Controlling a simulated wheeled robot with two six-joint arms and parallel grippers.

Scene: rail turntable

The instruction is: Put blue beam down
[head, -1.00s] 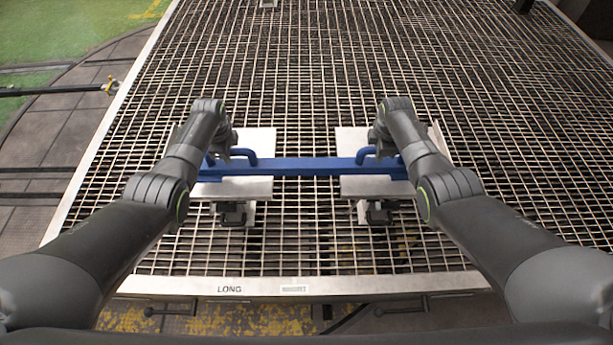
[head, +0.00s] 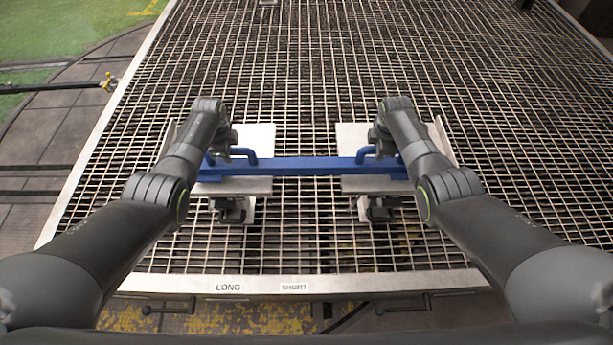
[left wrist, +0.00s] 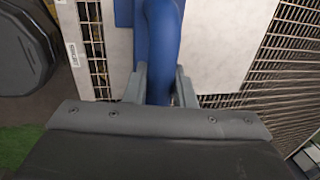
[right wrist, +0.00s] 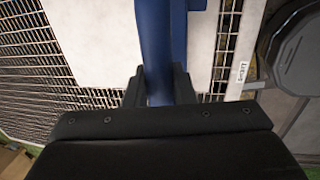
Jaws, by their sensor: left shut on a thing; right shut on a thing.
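The blue beam (head: 305,166) lies level across two pale metal plates, the left plate (head: 258,137) and the right plate (head: 352,139). It has a blue handle near each end. My left gripper (left wrist: 158,85) is shut on the left handle (left wrist: 163,45), and my right gripper (right wrist: 160,85) is shut on the right handle (right wrist: 154,40). In the head view my arms hide the beam's ends and both sets of fingers. The beam appears to be at or just above the plates; I cannot tell if it touches them.
The plates stand on a metal grating table (head: 300,232) with a pale front edge labelled LONG and a second small label. Dark clamp-like parts (head: 232,209) sit under the plates' front. The grating beyond the beam is mostly clear. A dark rail with a yellow end (head: 109,84) is at left.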

